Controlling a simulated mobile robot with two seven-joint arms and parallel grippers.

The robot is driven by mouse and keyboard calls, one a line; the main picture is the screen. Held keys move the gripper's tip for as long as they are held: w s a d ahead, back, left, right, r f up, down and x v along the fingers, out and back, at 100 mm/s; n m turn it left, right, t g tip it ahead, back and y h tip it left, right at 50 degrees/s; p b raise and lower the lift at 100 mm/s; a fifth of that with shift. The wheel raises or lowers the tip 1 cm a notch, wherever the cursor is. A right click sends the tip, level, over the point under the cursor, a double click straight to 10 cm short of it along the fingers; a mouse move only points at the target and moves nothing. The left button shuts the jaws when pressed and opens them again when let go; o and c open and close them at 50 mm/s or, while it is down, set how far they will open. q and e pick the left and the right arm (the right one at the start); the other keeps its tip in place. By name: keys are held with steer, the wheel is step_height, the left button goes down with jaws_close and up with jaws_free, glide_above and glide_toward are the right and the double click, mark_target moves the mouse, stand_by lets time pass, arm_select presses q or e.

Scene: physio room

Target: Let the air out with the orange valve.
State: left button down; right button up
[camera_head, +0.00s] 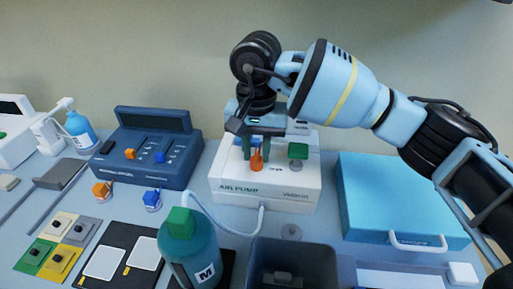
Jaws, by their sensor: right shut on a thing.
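The white air pump (302,195), lettered "AIR PUMP", stands on the table in the middle of the head view. The orange valve (256,161) sticks up from its top, left of a green knob (298,152). My right gripper (256,147) points down over the pump and is shut on the orange valve. Its fingers partly hide the valve's upper part. A pale hose (225,232) runs from the pump toward a teal bottle (190,255) with a green cap, marked "M". My left gripper is not in view.
A blue case (395,195) with a white handle lies to the right. A dark grey bin (293,265) is in front. Colored switch plates (60,225) lie at the front left.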

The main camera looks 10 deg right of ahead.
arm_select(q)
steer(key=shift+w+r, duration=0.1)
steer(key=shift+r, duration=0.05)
arm_select(e)
steer(key=shift+m, duration=0.3)
steer(key=m+p, duration=0.1)
steer(key=m, duration=0.2)
steer(key=shift+r+m+p, duration=0.15)
steer(key=shift+m+p, duration=0.15)
steer(key=shift+m, duration=0.1)
steer(key=m+p, duration=0.1)
steer(key=m, duration=0.3)
steer(key=shift+m+p, duration=0.3)
steer(key=shift+p, duration=0.1)
steer(key=shift+m+p, duration=0.4)
steer(key=shift+m, duration=0.4)
steer(key=m+p, duration=0.1)
steer(key=m, duration=0.2)
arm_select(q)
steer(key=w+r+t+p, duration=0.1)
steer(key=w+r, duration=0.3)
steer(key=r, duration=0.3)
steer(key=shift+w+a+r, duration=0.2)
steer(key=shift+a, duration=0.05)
arm_select(e)
steer(key=shift+m, duration=1.1)
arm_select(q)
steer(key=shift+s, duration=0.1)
